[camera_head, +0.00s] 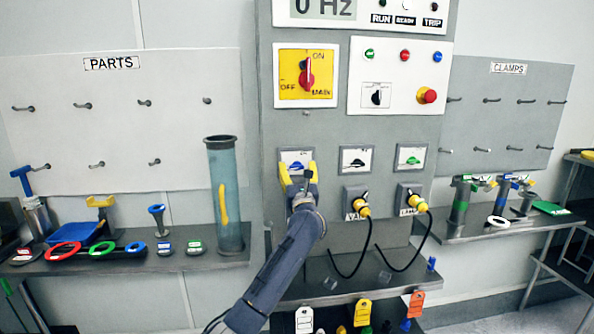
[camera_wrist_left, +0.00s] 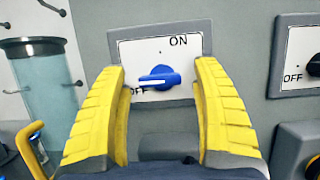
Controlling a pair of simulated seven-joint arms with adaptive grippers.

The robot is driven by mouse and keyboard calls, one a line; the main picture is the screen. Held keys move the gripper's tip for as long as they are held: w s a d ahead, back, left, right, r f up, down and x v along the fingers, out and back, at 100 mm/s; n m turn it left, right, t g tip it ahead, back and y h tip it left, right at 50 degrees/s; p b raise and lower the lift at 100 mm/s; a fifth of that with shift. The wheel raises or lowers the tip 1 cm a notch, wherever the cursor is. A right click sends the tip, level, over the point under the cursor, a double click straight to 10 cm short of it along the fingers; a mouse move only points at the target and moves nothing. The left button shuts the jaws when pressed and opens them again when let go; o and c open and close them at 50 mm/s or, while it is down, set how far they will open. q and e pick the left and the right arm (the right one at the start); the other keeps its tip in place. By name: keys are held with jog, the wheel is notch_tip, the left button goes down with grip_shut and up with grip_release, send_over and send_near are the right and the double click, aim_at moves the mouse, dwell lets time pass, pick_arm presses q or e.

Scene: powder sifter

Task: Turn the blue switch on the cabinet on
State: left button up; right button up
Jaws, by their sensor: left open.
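The blue switch (camera_wrist_left: 160,77) is a rotary knob on a white plate (camera_wrist_left: 190,45) marked ON at the upper right and OFF at the lower left. In the left wrist view its white pointer line lies nearly level, its left end by OFF. In the head view the plate (camera_head: 285,157) is on the grey cabinet (camera_head: 345,130), and my gripper mostly hides the knob. My left gripper (camera_head: 298,168) is in front of it. In the left wrist view the open yellow fingers (camera_wrist_left: 161,80) stand either side of the knob, with gaps between. My right gripper is not in view.
A black switch (camera_head: 357,160) and a green switch (camera_head: 411,158) sit to the right on the cabinet. Below them are yellow plugs (camera_head: 361,207) with black cables. A clear blue cylinder (camera_head: 227,195) stands left of the cabinet. A red main switch (camera_head: 307,76) is above.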

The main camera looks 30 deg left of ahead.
pick_arm(q)
jog(key=shift+c, duration=0.5)
grip_shut()
